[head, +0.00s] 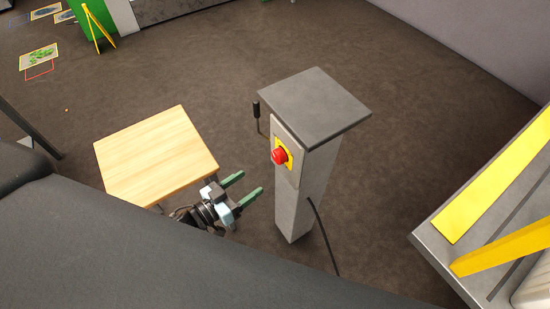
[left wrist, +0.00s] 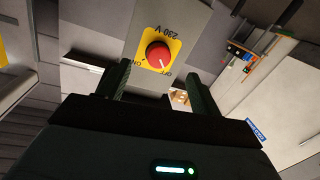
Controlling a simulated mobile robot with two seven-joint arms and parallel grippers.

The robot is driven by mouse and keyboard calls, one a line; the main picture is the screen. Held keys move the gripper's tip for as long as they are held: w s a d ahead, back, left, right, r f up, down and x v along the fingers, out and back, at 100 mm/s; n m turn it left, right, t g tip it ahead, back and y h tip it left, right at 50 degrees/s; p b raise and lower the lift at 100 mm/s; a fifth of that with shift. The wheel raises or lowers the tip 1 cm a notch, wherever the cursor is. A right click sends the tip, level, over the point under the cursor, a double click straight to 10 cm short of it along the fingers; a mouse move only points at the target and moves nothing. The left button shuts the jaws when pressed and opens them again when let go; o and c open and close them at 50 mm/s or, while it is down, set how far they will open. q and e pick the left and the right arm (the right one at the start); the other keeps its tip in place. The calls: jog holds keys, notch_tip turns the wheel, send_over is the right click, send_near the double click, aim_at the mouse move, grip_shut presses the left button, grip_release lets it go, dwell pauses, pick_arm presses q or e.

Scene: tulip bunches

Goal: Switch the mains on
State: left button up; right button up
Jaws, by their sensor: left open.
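A grey pedestal (head: 293,205) with a dark top (head: 315,105) stands on the floor in the head view. A red rotary switch (head: 279,156) on a yellow plate (head: 290,145) sits on its side. In the left wrist view the red knob (left wrist: 158,57) shows on its yellow plate marked ON, OFF and 230 V. A small mark on the knob points toward the OFF side. My left gripper (head: 248,184) is open with green fingers, lower left of the knob and apart from it. In the left wrist view its fingers (left wrist: 154,88) stand either side below the knob. My right gripper is not in view.
A wooden-topped table (head: 156,155) stands left of the pedestal, close to my left gripper. A dark-handled tool (head: 257,112) shows beside the pedestal. A black cable (head: 325,235) runs down to the floor. A grey surface with yellow bars (head: 490,185) is at the right. Floor behind the pedestal is clear.

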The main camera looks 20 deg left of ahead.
aim_at(275, 158)
pick_arm(q)
jog(key=shift+w+d+r+m+g+h+b, duration=0.1)
jog(key=shift+w+d+r+m+h, duration=0.25)
jog(key=shift+w+d, duration=0.9)
jog(key=shift+w+d+r+m+g+h+b, duration=0.15)
jog(key=shift+w+d+h, duration=0.25)
jog(key=shift+w, duration=1.7)
jog(key=shift+w+d+r+m+g+h+b, duration=0.15)
jog(key=shift+w+d+h, duration=0.45)
jog(key=shift+w, duration=1.05)
jog(key=shift+d, duration=0.1)
jog(key=c, duration=1)
